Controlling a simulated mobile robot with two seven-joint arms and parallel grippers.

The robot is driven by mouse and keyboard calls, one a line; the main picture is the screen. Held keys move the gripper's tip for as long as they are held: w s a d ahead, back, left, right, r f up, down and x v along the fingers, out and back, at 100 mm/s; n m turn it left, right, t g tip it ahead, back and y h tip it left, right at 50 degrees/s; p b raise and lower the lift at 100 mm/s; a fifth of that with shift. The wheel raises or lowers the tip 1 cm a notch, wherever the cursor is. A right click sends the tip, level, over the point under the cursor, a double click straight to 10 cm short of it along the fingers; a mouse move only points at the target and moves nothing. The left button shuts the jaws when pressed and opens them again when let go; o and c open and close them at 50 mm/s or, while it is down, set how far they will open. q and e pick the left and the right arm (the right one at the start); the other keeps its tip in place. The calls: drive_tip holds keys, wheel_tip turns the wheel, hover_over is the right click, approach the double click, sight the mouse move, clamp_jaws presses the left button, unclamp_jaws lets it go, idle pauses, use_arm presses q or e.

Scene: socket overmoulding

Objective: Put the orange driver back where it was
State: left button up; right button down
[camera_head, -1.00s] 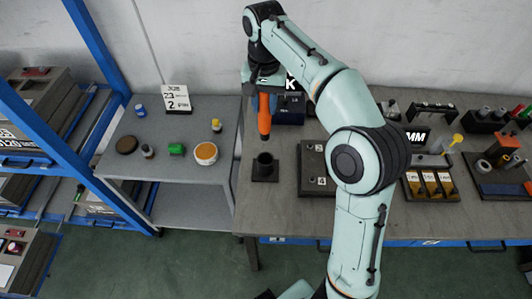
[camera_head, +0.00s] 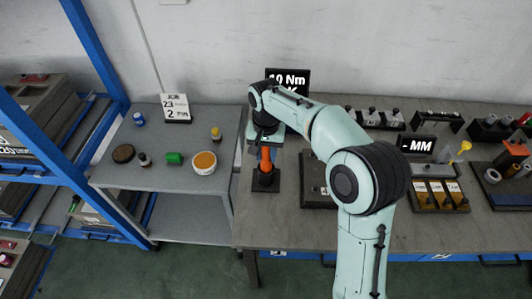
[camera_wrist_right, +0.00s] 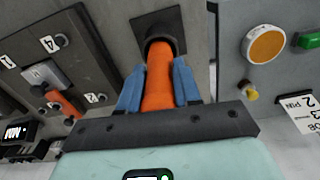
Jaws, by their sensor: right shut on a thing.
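The orange driver (camera_head: 265,159) is upright in my right gripper (camera_head: 266,143), at the left end of the workbench. Its lower end is at the black holder (camera_head: 265,183), a square base with a round cup, and appears to be inside the cup. In the right wrist view, the blue fingers of my right gripper (camera_wrist_right: 158,92) are closed on both sides of the driver (camera_wrist_right: 158,75). There the driver's far end goes into the mouth of the holder (camera_wrist_right: 172,22). How deep it sits is hidden. My left gripper is not in view.
A dark numbered block (camera_head: 317,190) stands just right of the holder, partly behind my arm. A display (camera_head: 288,80) is behind. The grey side table (camera_head: 170,190) at left carries a white tub with orange contents (camera_head: 204,163) and small items. Bare bench lies in front of the holder.

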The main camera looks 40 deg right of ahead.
drive_tip(key=shift+f, duration=0.1)
drive_tip(key=c, duration=0.8)
unclamp_jaws()
wheel_tip(320, 180, up, 12)
drive_tip(key=p, duration=0.2)
drive_tip(key=shift+p, duration=0.3)
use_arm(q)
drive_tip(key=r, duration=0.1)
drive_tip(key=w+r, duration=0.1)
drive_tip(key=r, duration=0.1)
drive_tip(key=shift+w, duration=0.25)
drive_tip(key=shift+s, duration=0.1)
